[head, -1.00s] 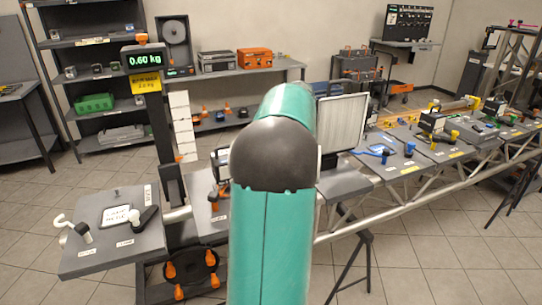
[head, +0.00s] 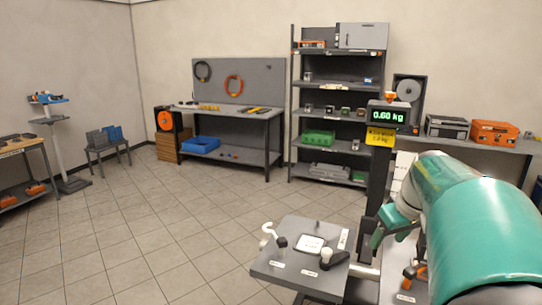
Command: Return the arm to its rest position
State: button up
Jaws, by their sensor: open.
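My teal arm fills the lower right of the head view, its large rounded link close to the camera. Beyond it, a smaller teal end part, my gripper (head: 382,232), shows just left of the link, in front of the scale's dark post. It is open, and I see nothing held in it. Its fingers are small and partly hidden, so their exact spread is hard to tell. The grey plate (head: 280,270) with a white hook, a labelled pad and a black-handled part lies below and to the left of it.
A scale display (head: 388,115) reading 0.60 kg stands on a post beside my arm. A dark shelf rack (head: 335,130) and a workbench (head: 225,115) stand at the back. An orange case (head: 494,133) sits on the right shelf. The tiled floor (head: 170,235) at left is open.

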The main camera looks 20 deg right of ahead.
jog(key=s+a, duration=0.2)
jog(key=a, duration=1.8)
jog(key=s+a+f, duration=0.2)
jog(key=s+a, duration=0.1)
jog(key=a, duration=0.2)
jog(key=s+a+f+n+t, duration=0.1)
jog(key=s+a+f, duration=0.2)
jog(key=a, duration=0.3)
jog(key=shift+s+a+y, duration=0.2)
jog(key=shift+a+y, duration=0.05)
jog(key=shift+y, duration=0.05)
